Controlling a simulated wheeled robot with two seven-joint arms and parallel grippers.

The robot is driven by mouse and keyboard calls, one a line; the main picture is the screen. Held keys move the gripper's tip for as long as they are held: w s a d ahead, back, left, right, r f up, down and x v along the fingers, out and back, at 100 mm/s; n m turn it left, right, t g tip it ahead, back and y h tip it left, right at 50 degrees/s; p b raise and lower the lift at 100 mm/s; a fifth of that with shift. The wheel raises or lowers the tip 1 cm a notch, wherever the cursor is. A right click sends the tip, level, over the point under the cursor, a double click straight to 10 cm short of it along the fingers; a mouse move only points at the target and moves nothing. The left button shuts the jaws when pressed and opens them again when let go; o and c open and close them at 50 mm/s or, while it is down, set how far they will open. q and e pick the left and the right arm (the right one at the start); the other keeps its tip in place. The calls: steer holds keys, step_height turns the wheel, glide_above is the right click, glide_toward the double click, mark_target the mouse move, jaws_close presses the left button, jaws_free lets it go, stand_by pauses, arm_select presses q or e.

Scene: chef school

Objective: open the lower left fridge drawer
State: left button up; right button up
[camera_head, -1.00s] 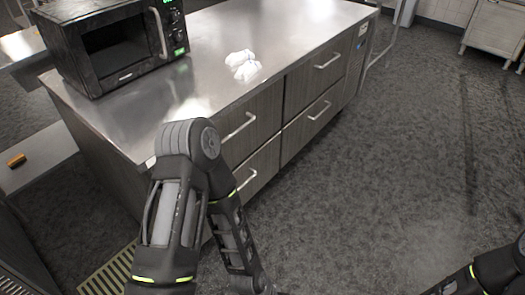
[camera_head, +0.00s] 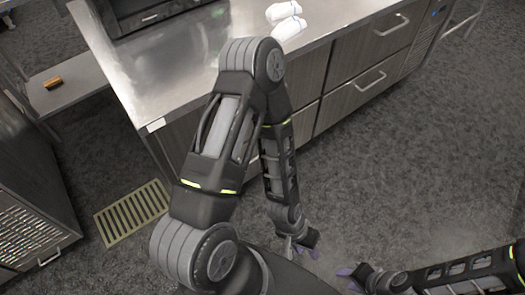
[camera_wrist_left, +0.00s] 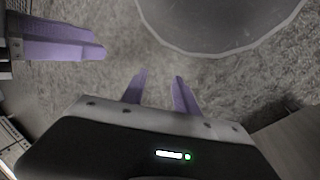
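The fridge counter is the steel-topped unit with dark wood-look drawers. Its lower left drawer (camera_head: 304,124) shows only as a strip beside my left arm, looks closed, and has its handle hidden. My left gripper (camera_head: 301,252) hangs over the floor in front of the counter, well apart from the drawers. In the left wrist view its two purple fingers (camera_wrist_left: 158,90) are apart with nothing between them. My right gripper (camera_head: 347,279) is low at the bottom, close to the left one; its purple fingertips look apart and empty.
The right-hand drawers (camera_head: 365,95) are closed, with bar handles. A microwave (camera_head: 150,12) and white items (camera_head: 286,20) stand on the countertop. A floor grate (camera_head: 133,213) and a dark cabinet (camera_head: 30,190) lie to the left. The grey floor (camera_head: 420,175) on the right is clear.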

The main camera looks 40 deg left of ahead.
arm_select(q)
steer(key=w+a+f+m+y+b, duration=0.1)
steer(key=w+a+f+m+b, duration=0.1)
steer(key=w+a+f+b, duration=0.5)
steer(key=w+a+f+m+b, duration=0.1)
steer(key=w+a+f+b, duration=0.3)
steer(key=w, duration=0.6)
steer(key=w+a+r+y+b, duration=0.1)
steer(key=w+a+b, duration=0.2)
steer(key=a, duration=0.5)
steer(key=w+a+r+m+y+b, duration=0.1)
steer(key=w+a+r+y+b, duration=0.1)
steer(key=a, duration=0.6)
steer(key=w+a+r+m+y+b, duration=0.1)
steer(key=w+a+y+b, duration=0.1)
steer(key=w+a+b, duration=0.3)
steer(key=a, duration=0.3)
steer(key=shift+r, duration=0.3)
steer(key=shift+a+f, duration=0.1)
steer(key=f, duration=0.2)
steer(key=a+f+b, duration=0.1)
steer(key=f, duration=0.4)
steer(key=shift+w+a+f+b, duration=0.2)
steer(key=shift+f+b, duration=0.15)
